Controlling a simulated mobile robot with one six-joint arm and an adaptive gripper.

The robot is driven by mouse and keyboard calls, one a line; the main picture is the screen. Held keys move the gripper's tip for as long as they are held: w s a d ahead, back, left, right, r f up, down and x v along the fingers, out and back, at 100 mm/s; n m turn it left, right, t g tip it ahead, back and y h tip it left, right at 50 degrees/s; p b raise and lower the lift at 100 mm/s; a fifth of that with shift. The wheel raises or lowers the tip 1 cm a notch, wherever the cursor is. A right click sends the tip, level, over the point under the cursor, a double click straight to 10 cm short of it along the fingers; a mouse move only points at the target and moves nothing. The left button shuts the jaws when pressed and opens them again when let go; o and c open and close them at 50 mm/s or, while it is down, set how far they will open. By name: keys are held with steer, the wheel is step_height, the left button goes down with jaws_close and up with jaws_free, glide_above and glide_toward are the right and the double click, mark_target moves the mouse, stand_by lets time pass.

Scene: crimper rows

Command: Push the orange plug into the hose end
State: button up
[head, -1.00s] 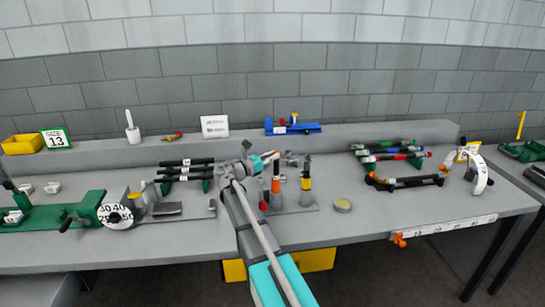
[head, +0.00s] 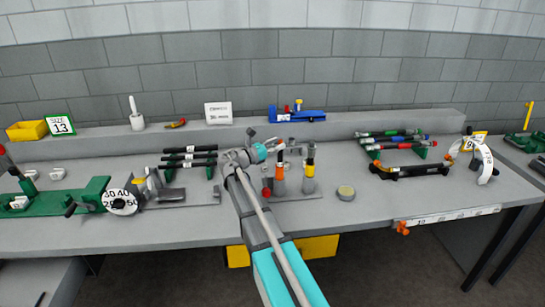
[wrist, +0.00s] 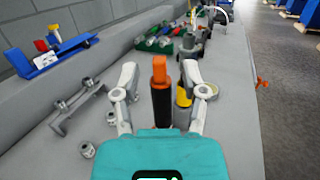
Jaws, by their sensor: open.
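The orange plug (wrist: 160,69) stands upright at the top of a black hose end (wrist: 161,104) in the wrist view. How deep it sits in the hose cannot be told. My gripper (wrist: 160,72) is open, with one finger on each side of the plug in the picture; neither finger visibly touches it. In the head view the gripper (head: 279,146) is beside the plug and hose, partly covering them. A second upright post with a yellow band (wrist: 183,97) stands close behind the right finger and is partly hidden.
A rack of dark hoses (head: 190,162) lies left of my arm. A blue fixture (head: 297,115) is on the back ledge. A round tin (head: 346,192) stands right of the posts.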

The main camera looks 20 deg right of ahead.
steer(key=shift+r, duration=0.15)
step_height(320, 180, up, 9)
steer(key=p, duration=0.9)
steer(key=s+a+f+n+y, duration=0.1)
steer(key=s+a+f+y, duration=0.2)
steer(key=s+f+y, duration=0.4)
steer(key=s+a+f+y, duration=0.2)
steer(key=s+f+y, duration=0.15)
steer(key=f, duration=0.45)
steer(key=s+a+f+n+g+y, duration=0.1)
steer(key=s+a+f+n+y, duration=0.1)
steer(key=s+a+f+y, duration=0.1)
steer(key=s+a+f+n+y, duration=0.2)
steer(key=s+a+f+y, duration=0.2)
steer(key=s+a, duration=0.3)
steer(key=shift+s+a+g+y+b, duration=0.25)
steer(key=shift+a+g+y+b, duration=0.25)
steer(key=shift+a, duration=0.65)
steer(key=shift+f, duration=0.1)
stand_by(0.5)
